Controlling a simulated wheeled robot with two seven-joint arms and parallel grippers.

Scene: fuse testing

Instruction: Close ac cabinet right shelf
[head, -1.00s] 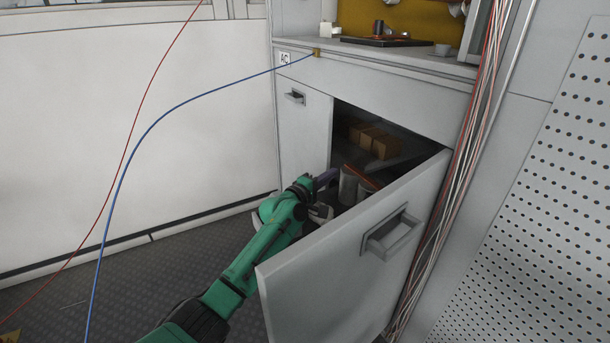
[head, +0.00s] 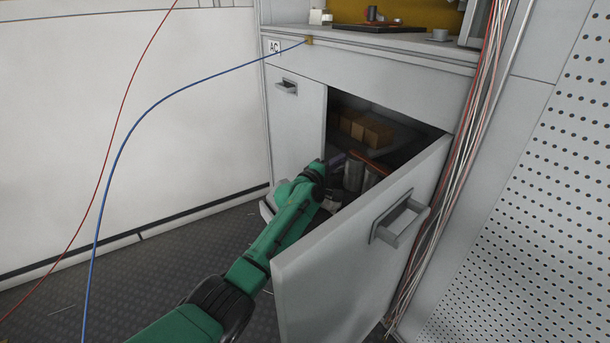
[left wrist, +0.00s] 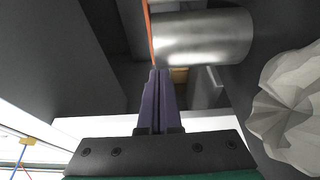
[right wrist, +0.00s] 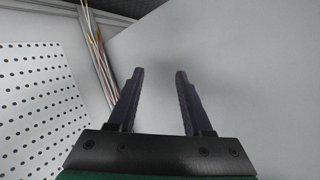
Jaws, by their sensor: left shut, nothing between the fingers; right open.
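The grey AC cabinet (head: 380,92) carries an "AC" label at its upper left.
The left cabinet door (head: 297,125) is shut. Inside stand brown boxes (head: 365,130) and metal cylinders (head: 372,176). A pale crumpled object (left wrist: 290,110) is near the left gripper. Cables (head: 470,130) run down beside the cabinet, next to a perforated panel (head: 550,200).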

